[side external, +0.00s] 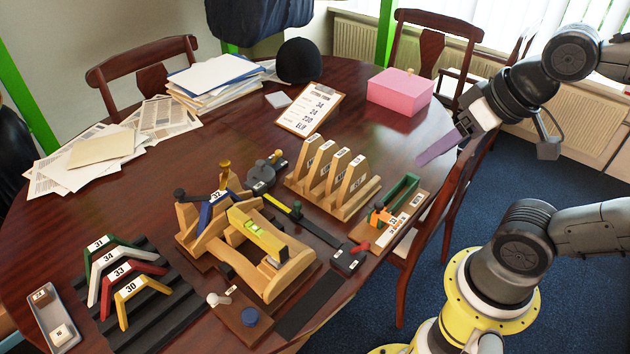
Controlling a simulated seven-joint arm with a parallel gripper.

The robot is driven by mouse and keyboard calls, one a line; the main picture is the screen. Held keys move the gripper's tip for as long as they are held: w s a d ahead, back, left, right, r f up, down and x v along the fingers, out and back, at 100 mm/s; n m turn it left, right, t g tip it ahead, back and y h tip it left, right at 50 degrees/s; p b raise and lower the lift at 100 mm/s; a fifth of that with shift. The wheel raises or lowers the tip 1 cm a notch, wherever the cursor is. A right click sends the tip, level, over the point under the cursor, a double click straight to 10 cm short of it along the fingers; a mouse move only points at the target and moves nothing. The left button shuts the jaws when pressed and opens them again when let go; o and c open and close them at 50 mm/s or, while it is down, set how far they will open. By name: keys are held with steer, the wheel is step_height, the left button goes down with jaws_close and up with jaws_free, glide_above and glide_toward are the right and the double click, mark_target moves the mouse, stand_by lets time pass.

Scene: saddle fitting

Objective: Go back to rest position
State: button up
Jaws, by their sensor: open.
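My gripper (434,152) is raised at the right, over the table's right edge, with its purplish fingers pointing down and left. It is open and holds nothing that I can see; the fingers overlap, so the gap between them is hidden. It is apart from everything on the table. A wooden saddle stand (262,277) sits near the middle front, with a yellow level (258,236) on it and a blue gauge marked 32 (213,208) at its back left. Green, white, red and yellow gauges (130,290) stand on a black ridged rack (165,322) at the left.
A wooden slotted rack (330,182) and a tray with orange and green clamp (398,205) stand below my gripper to the left. A pink box (400,92), clipboard (310,108), black cap (299,62) and papers (215,78) lie behind. Chairs ring the table.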

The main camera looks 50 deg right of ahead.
steer(key=o, duration=0.4)
steer(key=w+r+m+t, duration=0.1)
steer(key=w+r+m, duration=0.2)
steer(key=w+r, duration=0.1)
steer(key=shift+w+r, duration=0.3)
steer(key=shift+r, duration=0.1)
steer(key=shift+o, duration=0.2)
steer(key=w+r+m, duration=0.4)
steer(key=w, duration=0.5)
steer(key=m+g, duration=0.2)
steer(key=m, duration=0.7)
glide_above(278, 151)
steer(key=s, duration=0.2)
step_height(278, 151, down, 21)
steer(key=shift+g, duration=0.8)
steer(key=shift+s+f+x, duration=0.1)
steer(key=shift+s+x, duration=0.25)
steer(key=shift+x, duration=2.1)
steer(key=shift+s+f+x, duration=0.1)
steer(key=shift+s+x, duration=0.25)
steer(key=shift+x, duration=2.1)
steer(key=shift+s+f+x, duration=0.1)
steer(key=shift+s+x, duration=0.25)
steer(key=shift+x, duration=2.1)
steer(key=shift+w+d, duration=0.1)
steer(key=shift+w, duration=0.05)
